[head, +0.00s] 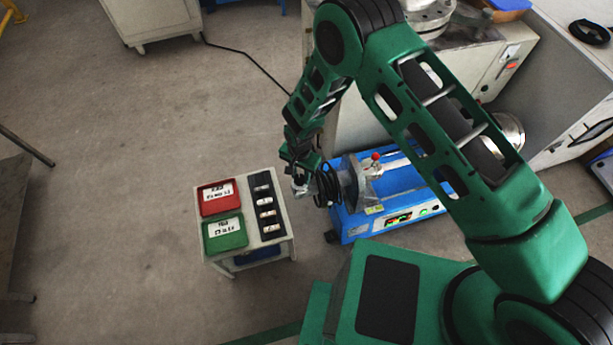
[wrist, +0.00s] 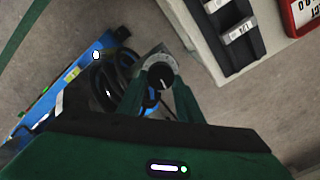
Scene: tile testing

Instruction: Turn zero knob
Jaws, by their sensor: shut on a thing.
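The zero knob (wrist: 159,76) is a small black round knob with a white pointer mark, set on a grey dial plate with markings around it. In the wrist view it sits between the tips of my gripper (wrist: 155,95), whose green fingers close in on it from both sides. In the head view my gripper (head: 301,180) is at the left end of the blue testing machine (head: 350,222), by the black coiled cable. The knob is too small to make out there, and my gripper and the coil partly cover that area.
A small cart (head: 286,248) stands left of the machine. It carries a red tray (head: 232,206), a green tray (head: 239,243) and a black holder (head: 254,224) with several small pieces. The black coiled cable (head: 327,186) is close to my gripper. Open floor lies left of the cart.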

